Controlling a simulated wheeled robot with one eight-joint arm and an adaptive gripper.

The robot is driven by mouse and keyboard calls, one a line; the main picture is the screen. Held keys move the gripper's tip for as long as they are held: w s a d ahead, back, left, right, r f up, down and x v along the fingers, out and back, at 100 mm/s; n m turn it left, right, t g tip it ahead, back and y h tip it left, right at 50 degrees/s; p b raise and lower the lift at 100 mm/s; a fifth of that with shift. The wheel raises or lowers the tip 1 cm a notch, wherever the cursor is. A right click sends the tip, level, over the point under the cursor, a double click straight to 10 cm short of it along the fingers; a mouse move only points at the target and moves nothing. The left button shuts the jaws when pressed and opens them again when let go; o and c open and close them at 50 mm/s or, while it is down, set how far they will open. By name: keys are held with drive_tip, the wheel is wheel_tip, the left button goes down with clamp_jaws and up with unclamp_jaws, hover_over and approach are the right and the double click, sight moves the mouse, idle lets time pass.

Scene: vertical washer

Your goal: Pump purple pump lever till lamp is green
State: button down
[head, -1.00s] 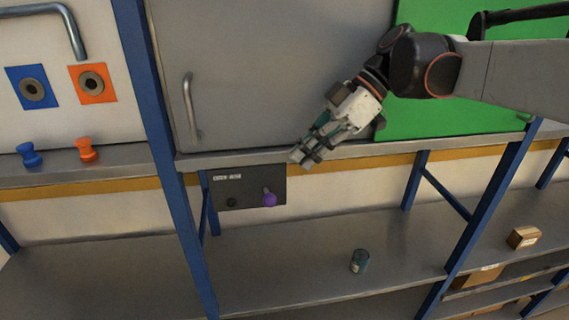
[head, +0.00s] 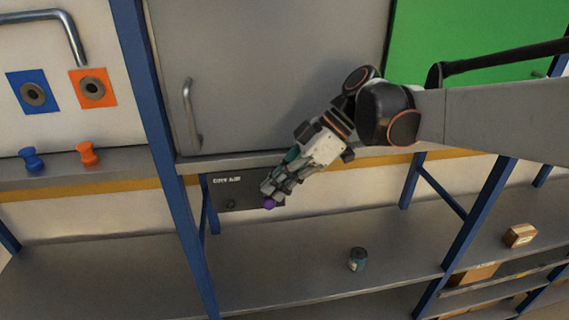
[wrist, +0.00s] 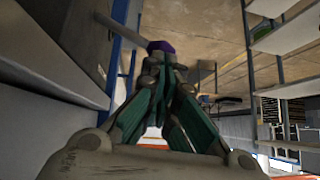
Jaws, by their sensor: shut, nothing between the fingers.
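The pump lever's purple knob (head: 269,204) sits low on a dark panel (head: 222,190) below the counter edge. In the wrist view, the purple knob (wrist: 160,46) is at the end of a grey rod, just beyond my fingertips. My gripper (head: 268,190) is shut and empty. Its fingertips are at the knob and partly cover it; I cannot tell whether they touch it. A small dark round fitting (head: 231,204), perhaps the lamp, sits left of the knob and shows no green. The shut fingers also fill the middle of the wrist view (wrist: 165,75).
The counter edge and a grey door with a handle (head: 192,115) are above the panel. A blue post (head: 160,120) stands to its left. A small can (head: 357,259) is on the shelf below. Orange (head: 88,154) and blue (head: 31,159) knobs are at left.

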drive_tip(key=shift+f, duration=0.1)
drive_tip(key=shift+s+d+f+t, duration=0.1)
drive_tip(key=shift+s+f+t, duration=0.05)
drive_tip(key=shift+s+t, duration=0.15)
drive_tip(key=shift+s+f+n+b, duration=0.15)
drive_tip(key=shift+f+n+b, duration=0.15)
drive_tip(key=shift+b, duration=0.2)
drive_tip(key=shift+s+d+f+t+y+b, duration=0.15)
drive_tip(key=shift+s+f+t+y+b, duration=0.2)
drive_tip(key=shift+f+t+b, duration=0.2)
wheel_tip(320, 180, down, 6)
drive_tip(key=s+n+t+y+b, duration=0.1)
drive_tip(key=n+t+b, duration=0.2)
drive_tip(key=t+b, duration=0.2)
drive_tip(key=shift+s+d+b, duration=0.2)
drive_tip(key=shift+s+b, duration=0.1)
drive_tip(key=shift+s, duration=0.1)
